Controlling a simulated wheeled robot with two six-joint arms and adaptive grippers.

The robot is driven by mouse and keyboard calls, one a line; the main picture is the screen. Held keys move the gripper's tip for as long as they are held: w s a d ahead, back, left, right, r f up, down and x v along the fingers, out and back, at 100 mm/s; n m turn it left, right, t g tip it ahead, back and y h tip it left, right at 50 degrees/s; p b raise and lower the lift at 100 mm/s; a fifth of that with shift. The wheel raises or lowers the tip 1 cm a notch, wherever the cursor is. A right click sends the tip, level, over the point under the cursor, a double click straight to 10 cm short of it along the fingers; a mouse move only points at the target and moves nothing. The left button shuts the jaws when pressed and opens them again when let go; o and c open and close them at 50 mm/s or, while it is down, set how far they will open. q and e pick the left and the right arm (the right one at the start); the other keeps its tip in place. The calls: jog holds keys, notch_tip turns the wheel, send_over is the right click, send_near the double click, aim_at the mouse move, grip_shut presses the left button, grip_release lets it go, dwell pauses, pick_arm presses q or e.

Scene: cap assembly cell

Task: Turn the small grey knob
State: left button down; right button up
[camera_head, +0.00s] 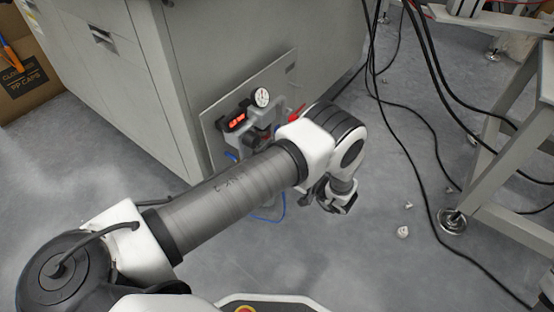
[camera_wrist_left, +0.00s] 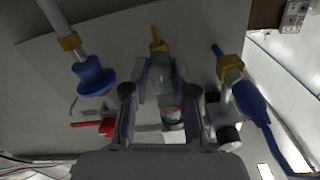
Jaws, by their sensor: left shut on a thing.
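My left gripper (camera_wrist_left: 165,84) shows in the left wrist view with its two fingers closed on a pale grey, rounded part, the small grey knob (camera_wrist_left: 164,88). A brass fitting stands just beyond the fingertips, and a dark round end shows between the fingers. In the head view my left arm reaches from the lower left across to the wall panel (camera_head: 214,126). Its forearm and wrist hide the knob and the fingertips there. How far the knob is turned cannot be told. My right gripper is in neither view.
The panel carries a white dial gauge (camera_head: 261,97), a red-lit display (camera_head: 237,121) and a red handle (camera_head: 297,113). A blue fitting (camera_wrist_left: 94,76) and a blue hose (camera_wrist_left: 256,103) flank the gripper. Black cables (camera_head: 408,150) and a metal frame (camera_head: 500,150) stand right; small white pieces lie on the floor.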

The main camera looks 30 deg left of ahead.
pick_arm(q)
jog(key=m+p, duration=0.2)
jog(key=m, duration=1.5)
jog(key=shift+w+f, duration=0.1)
jog(key=shift+m, duration=0.3)
dwell(0.3)
jog(key=c, duration=0.9)
grip_release()
jog(key=shift+c, duration=0.2)
